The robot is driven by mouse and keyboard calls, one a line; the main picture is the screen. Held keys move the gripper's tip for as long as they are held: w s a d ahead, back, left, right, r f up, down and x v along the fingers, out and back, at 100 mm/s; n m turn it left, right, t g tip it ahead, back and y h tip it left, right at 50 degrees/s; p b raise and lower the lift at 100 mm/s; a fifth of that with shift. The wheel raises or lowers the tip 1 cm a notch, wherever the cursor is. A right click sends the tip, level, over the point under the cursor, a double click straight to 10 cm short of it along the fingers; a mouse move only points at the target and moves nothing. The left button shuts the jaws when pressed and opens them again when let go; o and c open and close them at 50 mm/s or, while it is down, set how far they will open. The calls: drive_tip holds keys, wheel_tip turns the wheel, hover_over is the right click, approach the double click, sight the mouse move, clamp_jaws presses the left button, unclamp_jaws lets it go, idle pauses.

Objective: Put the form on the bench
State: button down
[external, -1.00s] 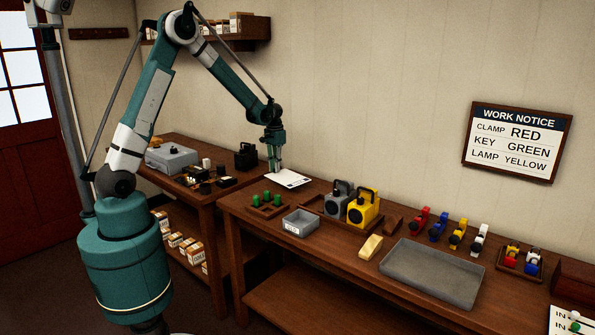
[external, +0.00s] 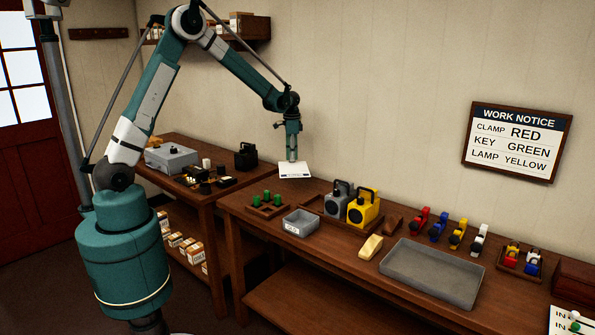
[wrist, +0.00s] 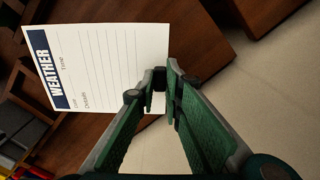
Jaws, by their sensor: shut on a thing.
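The form (external: 295,172) is a white sheet with a dark heading strip. In the wrist view the form (wrist: 108,62) reads "WEATHER" and has ruled lines. My gripper (external: 293,161) is shut on one edge of it and hangs over the far left end of the bench (external: 335,256). The form looks raised above the wood, but its exact height is hard to tell. In the wrist view the fingertips of my gripper (wrist: 165,82) close on the sheet's edge.
On the bench stand a rack of green pieces (external: 267,204), a small grey bin (external: 300,223), grey and yellow lamps (external: 363,208) and a large grey tray (external: 432,273). The side table (external: 205,197) holds a grey case and small dark parts.

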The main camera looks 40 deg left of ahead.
idle(0.5)
hover_over(292, 180)
drive_tip(key=shift+d+f, duration=0.1)
drive_tip(key=shift+f, duration=3.05)
drive_tip(key=shift+f, duration=1.85)
drive_tip(key=shift+f+b, duration=0.15)
drive_tip(key=shift+b, duration=0.2)
drive_tip(key=c, duration=2.9)
unclamp_jaws()
drive_tip(key=o, duration=0.4)
drive_tip(key=shift+o, duration=0.2)
